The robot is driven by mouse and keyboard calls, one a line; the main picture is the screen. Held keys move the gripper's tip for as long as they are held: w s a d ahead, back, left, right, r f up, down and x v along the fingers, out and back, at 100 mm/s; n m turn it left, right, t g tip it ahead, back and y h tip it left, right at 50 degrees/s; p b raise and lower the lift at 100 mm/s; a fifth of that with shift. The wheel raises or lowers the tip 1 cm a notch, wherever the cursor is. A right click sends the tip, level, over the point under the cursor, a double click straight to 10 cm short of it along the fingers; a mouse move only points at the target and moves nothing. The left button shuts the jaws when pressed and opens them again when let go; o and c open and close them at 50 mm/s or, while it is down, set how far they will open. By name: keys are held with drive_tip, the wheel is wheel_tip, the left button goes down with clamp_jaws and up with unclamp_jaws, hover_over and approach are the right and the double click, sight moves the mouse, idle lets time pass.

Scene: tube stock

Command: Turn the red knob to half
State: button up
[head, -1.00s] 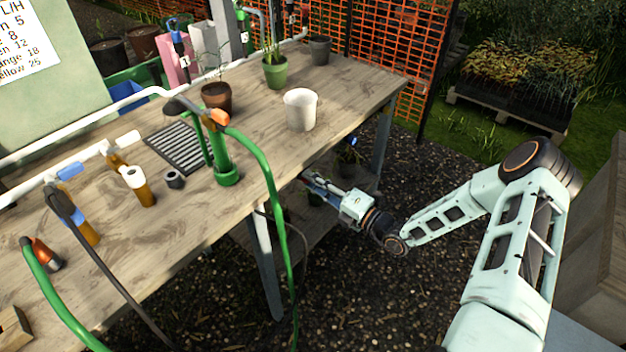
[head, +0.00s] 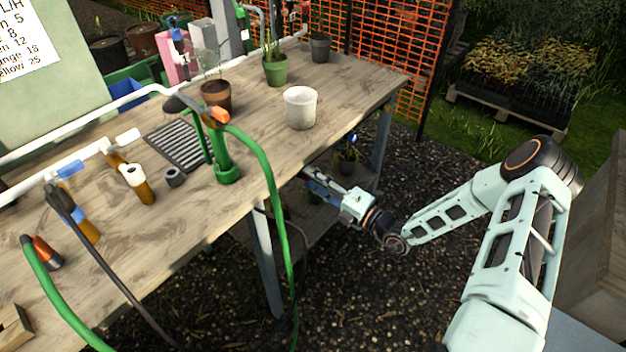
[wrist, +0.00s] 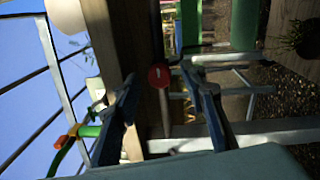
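The red knob (wrist: 159,75) shows in the wrist view as a round red face against the wooden bench structure, with a brownish piece running down from it. My gripper (wrist: 157,82) is open, one blue-black finger on each side of the knob. The right finger looks close to it; I cannot tell whether either finger touches. In the head view my gripper (head: 314,182) reaches beneath the front edge of the wooden bench (head: 335,113), and the knob is hidden there. No scale or pointer around the knob is readable.
The bench top carries a white pot (head: 300,108), a green pump-like cylinder (head: 226,160) and several fittings. A green hose (head: 272,185) hangs over the front edge, left of my gripper. A bench leg (head: 265,262) and a lower shelf stand close by. Gravel in front is open.

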drive_tip(key=v, duration=1.1)
drive_tip(key=shift+s+d, duration=0.15)
drive_tip(key=shift+d, duration=0.15)
